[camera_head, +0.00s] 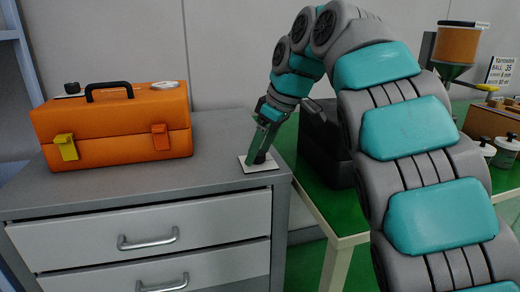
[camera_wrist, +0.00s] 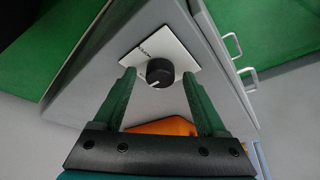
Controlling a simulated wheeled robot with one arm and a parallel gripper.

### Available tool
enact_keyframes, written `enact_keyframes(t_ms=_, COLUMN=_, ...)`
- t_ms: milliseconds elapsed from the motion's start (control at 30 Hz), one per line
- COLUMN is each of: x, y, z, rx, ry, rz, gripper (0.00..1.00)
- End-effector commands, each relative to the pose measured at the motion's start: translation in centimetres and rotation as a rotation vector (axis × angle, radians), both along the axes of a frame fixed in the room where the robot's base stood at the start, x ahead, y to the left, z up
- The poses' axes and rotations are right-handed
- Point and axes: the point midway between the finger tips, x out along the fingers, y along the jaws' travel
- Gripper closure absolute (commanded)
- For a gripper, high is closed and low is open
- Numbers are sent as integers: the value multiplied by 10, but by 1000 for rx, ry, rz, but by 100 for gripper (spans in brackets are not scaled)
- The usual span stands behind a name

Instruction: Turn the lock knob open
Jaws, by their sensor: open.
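The lock knob (camera_wrist: 159,72) is a round black knob with a small white mark, set on a white plate (camera_wrist: 183,54) on the grey cabinet top. In the head view the plate (camera_head: 258,168) lies at the cabinet's right front corner, and my gripper covers the knob. My gripper (camera_head: 258,158) points down over the plate. In the wrist view my gripper's green fingers (camera_wrist: 158,80) are apart, one on each side of the knob, with space between them and it. I cannot tell whether the fingertips reach down to knob height.
An orange toolbox (camera_head: 112,126) with a black handle stands on the cabinet (camera_head: 215,178) to the left. A green table (camera_head: 318,185) with a dark box (camera_head: 325,150) stands to the right. Drawer handles (camera_head: 148,239) stick out of the cabinet front.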

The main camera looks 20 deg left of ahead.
Motion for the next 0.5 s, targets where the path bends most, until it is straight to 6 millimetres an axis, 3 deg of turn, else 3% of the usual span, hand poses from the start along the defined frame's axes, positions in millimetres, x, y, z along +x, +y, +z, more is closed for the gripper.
enact_keyframes(t_ms=67, x=0, y=0, z=0, rx=0, ry=0, rz=0, gripper=31)
enact_keyframes(t_ms=500, x=0, y=0, z=0, rx=0, ry=0, rz=0, gripper=81)
